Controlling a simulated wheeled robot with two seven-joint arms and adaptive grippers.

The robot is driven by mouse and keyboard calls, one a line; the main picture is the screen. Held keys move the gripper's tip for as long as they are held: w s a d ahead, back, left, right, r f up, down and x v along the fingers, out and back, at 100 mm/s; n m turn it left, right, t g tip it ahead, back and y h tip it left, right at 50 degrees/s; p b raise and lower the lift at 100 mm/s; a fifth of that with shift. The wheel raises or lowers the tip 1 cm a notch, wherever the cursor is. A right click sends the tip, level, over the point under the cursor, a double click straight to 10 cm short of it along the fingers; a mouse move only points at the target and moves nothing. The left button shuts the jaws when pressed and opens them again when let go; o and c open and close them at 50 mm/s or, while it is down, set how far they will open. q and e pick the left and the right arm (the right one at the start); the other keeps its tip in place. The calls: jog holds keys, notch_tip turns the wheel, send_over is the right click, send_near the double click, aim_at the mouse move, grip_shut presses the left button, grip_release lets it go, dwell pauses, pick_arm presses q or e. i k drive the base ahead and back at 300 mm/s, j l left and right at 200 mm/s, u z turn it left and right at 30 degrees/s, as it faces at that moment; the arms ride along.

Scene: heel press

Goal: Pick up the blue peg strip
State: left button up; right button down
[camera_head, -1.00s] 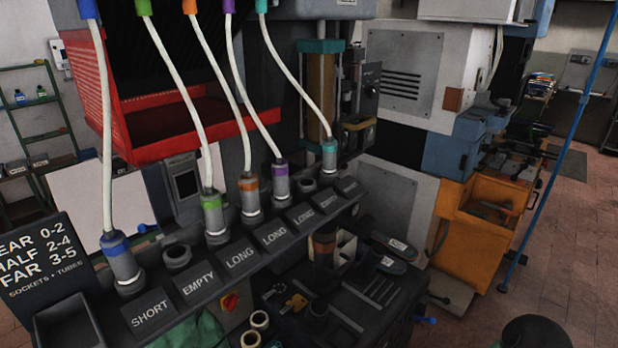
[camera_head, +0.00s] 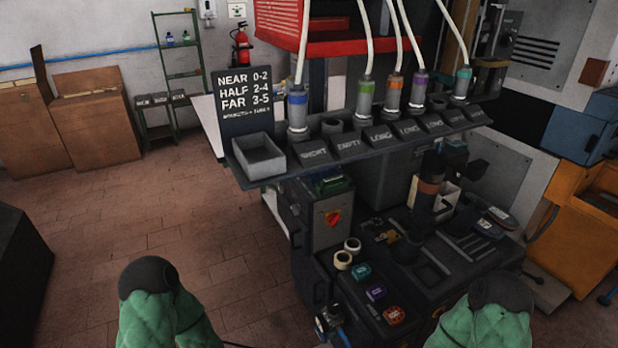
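I cannot make out a blue peg strip for certain in the head view. Three small coloured blocks, teal (camera_head: 361,271), purple (camera_head: 376,292) and red (camera_head: 395,315), lie in a row on the dark machine bed's front edge. The two green padded shapes with dark caps at the bottom look like parts of my arms. Neither gripper shows.
A shelf holds a grey open tray (camera_head: 260,157) and labelled sockets. A blue-collared tube (camera_head: 298,110) stands behind the SHORT label (camera_head: 314,153). Two pale rings (camera_head: 343,260) lie near the bed's corner. The brick floor (camera_head: 220,250) at left is clear.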

aim_at(319, 174)
jog(key=i+j+z, duration=0.15)
jog(key=j+z, duration=0.15)
jog(key=i+j+z, duration=0.1)
jog(key=j+z, duration=0.15)
jog(key=i+j+z, duration=0.1)
jog(key=j+z, duration=0.2)
jog(key=j, duration=0.1)
